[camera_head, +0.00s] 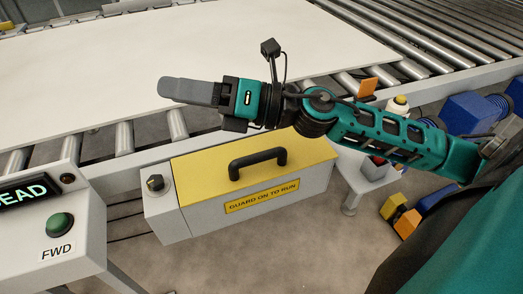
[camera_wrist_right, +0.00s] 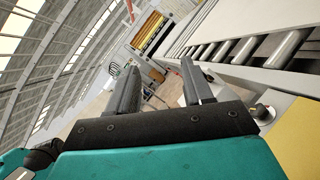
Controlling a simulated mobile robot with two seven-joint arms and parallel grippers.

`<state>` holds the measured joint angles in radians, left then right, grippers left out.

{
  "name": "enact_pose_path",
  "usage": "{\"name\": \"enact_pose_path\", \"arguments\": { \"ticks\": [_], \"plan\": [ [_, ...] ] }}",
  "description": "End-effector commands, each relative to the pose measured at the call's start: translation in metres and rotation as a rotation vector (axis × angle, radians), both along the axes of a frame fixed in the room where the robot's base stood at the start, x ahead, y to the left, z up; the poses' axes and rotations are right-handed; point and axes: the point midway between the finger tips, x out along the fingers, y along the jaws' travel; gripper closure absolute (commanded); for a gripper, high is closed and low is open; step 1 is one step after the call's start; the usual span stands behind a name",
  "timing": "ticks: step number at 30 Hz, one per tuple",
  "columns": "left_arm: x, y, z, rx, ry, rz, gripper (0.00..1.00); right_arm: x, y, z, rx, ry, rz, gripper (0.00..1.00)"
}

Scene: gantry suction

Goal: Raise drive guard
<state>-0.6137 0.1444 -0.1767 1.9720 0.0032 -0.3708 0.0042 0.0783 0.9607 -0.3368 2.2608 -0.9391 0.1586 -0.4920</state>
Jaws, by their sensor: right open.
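The drive guard (camera_head: 220,170) is a yellow cover with a black handle (camera_head: 257,162) and a label reading "GUARD ON TO RUN". It lies down on a grey box (camera_head: 172,220) beside the conveyor. A yellow surface, seemingly the guard, shows at the right edge of the right wrist view (camera_wrist_right: 300,135). My right gripper (camera_head: 163,90) is above and behind the guard, pointing left, apart from the handle. In the right wrist view its two fingers (camera_wrist_right: 160,78) stand apart with nothing between them. My left gripper is not in view.
A roller conveyor carries a large pale board (camera_head: 230,45) behind the guard. A dark knob (camera_head: 155,183) sits on the box's left end. A control panel (camera_head: 85,245) with a green FWD button (camera_head: 59,225) stands at the left. Floor in front of the box is clear.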

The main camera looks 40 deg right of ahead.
Motion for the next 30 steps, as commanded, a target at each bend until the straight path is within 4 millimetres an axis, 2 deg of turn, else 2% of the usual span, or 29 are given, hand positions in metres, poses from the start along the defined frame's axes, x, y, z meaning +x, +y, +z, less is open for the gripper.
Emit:
{"name": "enact_pose_path", "arguments": {
  "ticks": [1,2,5,8,9,12,15,19,23,30],
  "plan": [
    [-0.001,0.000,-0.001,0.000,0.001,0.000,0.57,-0.006,0.001,-0.007,-0.180,-0.083,0.075,0.49],
    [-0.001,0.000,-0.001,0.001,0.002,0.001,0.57,-0.009,0.001,-0.014,-0.290,-0.124,0.123,0.49],
    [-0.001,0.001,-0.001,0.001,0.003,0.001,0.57,-0.019,-0.017,-0.042,-0.654,-0.233,0.269,0.49],
    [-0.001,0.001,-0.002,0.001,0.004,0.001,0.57,-0.024,-0.057,-0.068,-0.990,-0.278,0.391,0.49],
    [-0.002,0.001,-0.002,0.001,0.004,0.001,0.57,-0.025,-0.075,-0.075,-1.106,-0.280,0.430,0.49],
    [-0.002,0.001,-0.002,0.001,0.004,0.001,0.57,-0.028,-0.120,-0.085,-1.344,-0.260,0.510,0.49],
    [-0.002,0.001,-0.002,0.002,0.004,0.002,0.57,-0.031,-0.153,-0.088,-1.494,-0.226,0.560,0.49],
    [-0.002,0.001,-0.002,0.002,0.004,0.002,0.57,-0.034,-0.174,-0.090,-1.582,-0.197,0.591,0.49],
    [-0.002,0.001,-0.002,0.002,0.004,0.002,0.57,-0.031,-0.172,-0.100,-1.592,-0.192,0.599,0.49],
    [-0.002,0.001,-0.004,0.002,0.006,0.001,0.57,-0.019,-0.155,-0.143,-1.584,-0.193,0.599,0.49]
  ]
}}
